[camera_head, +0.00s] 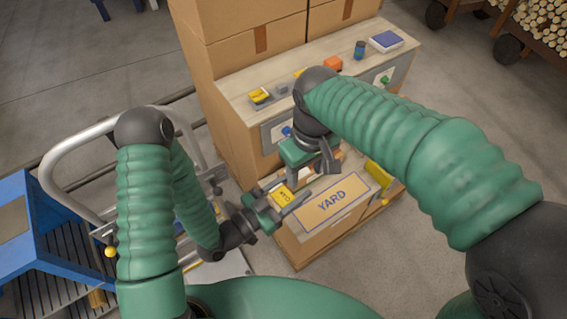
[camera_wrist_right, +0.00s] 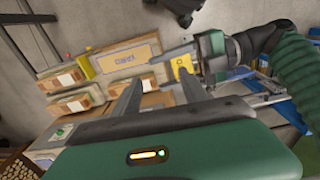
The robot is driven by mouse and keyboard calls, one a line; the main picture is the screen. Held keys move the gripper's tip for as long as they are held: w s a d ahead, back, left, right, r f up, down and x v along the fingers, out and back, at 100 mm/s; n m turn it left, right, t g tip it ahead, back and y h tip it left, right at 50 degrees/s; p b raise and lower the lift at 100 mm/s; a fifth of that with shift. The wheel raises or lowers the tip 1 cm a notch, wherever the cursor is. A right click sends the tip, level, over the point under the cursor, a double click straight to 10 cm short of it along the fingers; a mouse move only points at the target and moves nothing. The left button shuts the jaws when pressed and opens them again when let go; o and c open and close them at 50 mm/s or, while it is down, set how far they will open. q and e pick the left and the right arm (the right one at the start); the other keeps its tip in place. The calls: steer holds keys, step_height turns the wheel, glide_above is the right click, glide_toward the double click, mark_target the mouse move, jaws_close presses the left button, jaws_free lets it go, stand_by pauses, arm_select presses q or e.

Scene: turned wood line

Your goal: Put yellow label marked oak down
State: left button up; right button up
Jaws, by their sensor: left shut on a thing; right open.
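The yellow label (camera_head: 283,197), with dark lettering that reads OAK, is between the fingers of my left gripper (camera_head: 292,189), which is shut on it. It is held at the left side of a tan YARD panel (camera_head: 335,201). In the right wrist view the yellow label (camera_wrist_right: 183,67) shows to the right of the YARD panel (camera_wrist_right: 127,59). I cannot tell whether the label touches the surface below. My right gripper (camera_head: 315,173) is open and empty, just beyond the left one; its fingers (camera_wrist_right: 160,83) show apart in the wrist view.
A yellow item (camera_head: 378,172) sits right of the panel. Floor is clear at right.

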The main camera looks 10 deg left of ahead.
step_height(320, 180, up, 3)
steer(key=n, duration=0.1)
glide_above(284, 197)
arm_select(q)
steer(key=shift+s+a+r, duration=0.1)
steer(key=shift+s, duration=0.1)
steer(key=shift+w, duration=0.1)
arm_select(e)
steer(key=shift+n, duration=0.3)
step_height(284, 197, down, 11)
steer(key=shift+r, duration=0.1)
steer(key=shift+a+f, duration=0.2)
steer(key=shift+f, duration=0.2)
steer(key=shift+d, duration=0.1)
steer(key=shift+c, duration=1)
arm_select(q)
steer(key=shift+d, duration=0.2)
arm_select(e)
steer(key=shift+d, duration=0.15)
steer(key=c, duration=0.7)
arm_select(q)
steer(key=o, duration=1.4)
steer(key=shift+a, duration=0.1)
arm_select(e)
jaws_close()
